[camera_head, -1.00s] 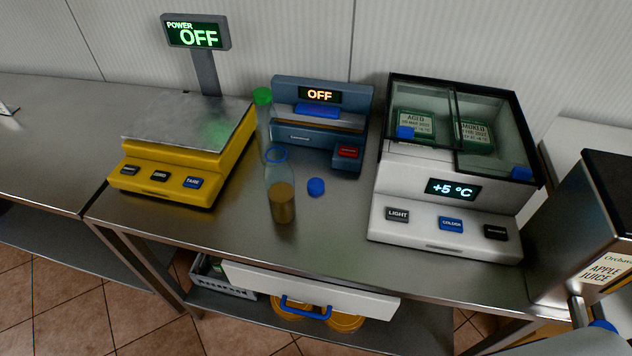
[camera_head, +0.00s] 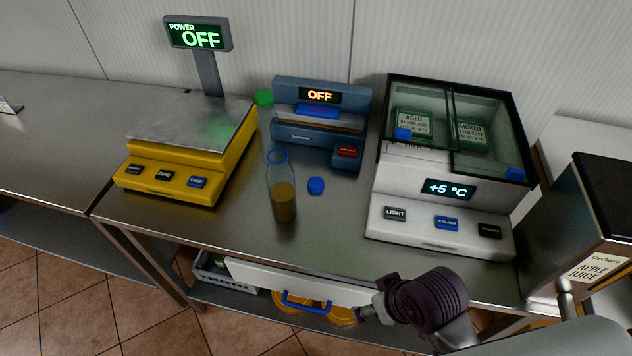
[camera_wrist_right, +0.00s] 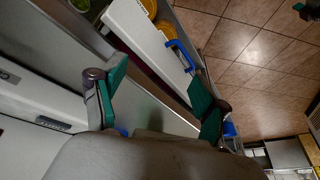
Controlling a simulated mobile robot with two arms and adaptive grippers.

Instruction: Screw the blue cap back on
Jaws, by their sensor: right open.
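The blue cap (camera_head: 316,186) lies on the steel counter, just right of an open clear bottle (camera_head: 283,194). The bottle stands upright with a blue ring at its mouth and a yellow-brown content in its lower part. My right arm has its wrist in the head view at the lower right, in front of the counter and well apart from cap and bottle. In the right wrist view my right gripper (camera_wrist_right: 160,82) is open, its green-padded fingers apart with nothing between them. The cap and bottle do not show in that view. My left gripper is not in view.
A yellow scale (camera_head: 170,180) stands left and a blue-grey device (camera_head: 318,130) behind. A white chilled case (camera_head: 440,215) stands right, a juice dispenser (camera_head: 600,210) beyond it. A green-capped bottle (camera_head: 264,97) is behind. A white drawer front with blue handle (camera_head: 305,304) is below the counter.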

